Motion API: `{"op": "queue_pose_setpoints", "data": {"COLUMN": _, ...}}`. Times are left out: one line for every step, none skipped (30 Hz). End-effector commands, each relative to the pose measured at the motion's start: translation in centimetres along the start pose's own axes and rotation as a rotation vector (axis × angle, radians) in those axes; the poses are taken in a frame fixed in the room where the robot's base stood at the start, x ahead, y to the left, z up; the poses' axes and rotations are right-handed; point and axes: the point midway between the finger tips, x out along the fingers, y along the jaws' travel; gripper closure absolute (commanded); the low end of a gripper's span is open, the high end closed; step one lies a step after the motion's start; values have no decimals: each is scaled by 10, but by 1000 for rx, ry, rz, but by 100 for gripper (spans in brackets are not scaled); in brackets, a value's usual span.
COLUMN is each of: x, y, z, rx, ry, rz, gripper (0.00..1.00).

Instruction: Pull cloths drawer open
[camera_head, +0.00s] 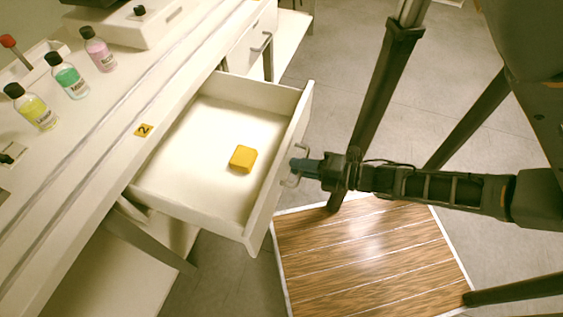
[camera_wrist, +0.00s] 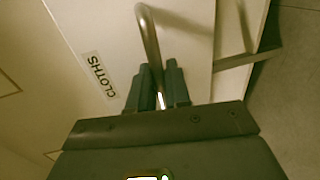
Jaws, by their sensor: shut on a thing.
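The cloths drawer (camera_head: 180,186) is pulled well out from under the white counter, and its inside shows in the head view. A yellow folded cloth or block (camera_head: 243,159) lies inside it. The drawer's metal handle (camera_head: 294,178) is on the front panel. My gripper (camera_head: 300,166) is at this handle from the right. In the wrist view the fingers of my gripper (camera_wrist: 161,88) are shut around the bar of the handle (camera_wrist: 149,36). The label "CLOTHS" (camera_wrist: 100,75) shows on the drawer front, left of the fingers.
Bottles with yellow (camera_head: 32,108), green (camera_head: 68,77) and pink (camera_head: 98,50) liquid stand in a row on the counter (camera_head: 98,135). A yellow tag "2" (camera_head: 144,130) is on its edge. Another handled drawer (camera_head: 250,45) is beyond. A wooden floor panel (camera_head: 370,262) lies below.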

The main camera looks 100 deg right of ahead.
Motion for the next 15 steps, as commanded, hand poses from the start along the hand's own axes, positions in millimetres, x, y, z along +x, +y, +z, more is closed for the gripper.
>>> {"op": "queue_pose_setpoints", "data": {"x": -2, "y": -1, "z": 0, "rx": 0, "ry": 0, "rz": -1, "gripper": 100}}
{"op": "queue_pose_setpoints", "data": {"x": -2, "y": -1, "z": 0, "rx": 0, "ry": 1, "rz": -1, "gripper": 100}}
{"op": "queue_pose_setpoints", "data": {"x": -2, "y": -1, "z": 0, "rx": 0, "ry": 1, "rz": -1, "gripper": 100}}
{"op": "queue_pose_setpoints", "data": {"x": -2, "y": -1, "z": 0, "rx": 0, "ry": 1, "rz": -1, "gripper": 100}}
{"op": "queue_pose_setpoints", "data": {"x": -2, "y": -1, "z": 0, "rx": 0, "ry": 1, "rz": -1, "gripper": 100}}
{"op": "queue_pose_setpoints", "data": {"x": -2, "y": -1, "z": 0, "rx": 0, "ry": 1, "rz": -1, "gripper": 100}}
{"op": "queue_pose_setpoints", "data": {"x": -2, "y": -1, "z": 0, "rx": 0, "ry": 1, "rz": -1, "gripper": 100}}
{"op": "queue_pose_setpoints", "data": {"x": -2, "y": -1, "z": 0, "rx": 0, "ry": 1, "rz": -1, "gripper": 100}}
{"op": "queue_pose_setpoints", "data": {"x": -2, "y": -1, "z": 0, "rx": 0, "ry": 1, "rz": -1, "gripper": 100}}
{"op": "queue_pose_setpoints", "data": {"x": -2, "y": -1, "z": 0, "rx": 0, "ry": 1, "rz": -1, "gripper": 100}}
{"op": "queue_pose_setpoints", "data": {"x": -2, "y": -1, "z": 0, "rx": 0, "ry": 1, "rz": -1, "gripper": 100}}
{"op": "queue_pose_setpoints", "data": {"x": -2, "y": -1, "z": 0, "rx": 0, "ry": 0, "rz": -2, "gripper": 100}}
{"op": "queue_pose_setpoints", "data": {"x": -2, "y": -1, "z": 0, "rx": 0, "ry": 0, "rz": -1, "gripper": 80}}
{"op": "queue_pose_setpoints", "data": {"x": -2, "y": -1, "z": 0, "rx": 0, "ry": 0, "rz": -1, "gripper": 77}}
{"op": "queue_pose_setpoints", "data": {"x": -2, "y": -1, "z": 0, "rx": 0, "ry": 0, "rz": -1, "gripper": 73}}
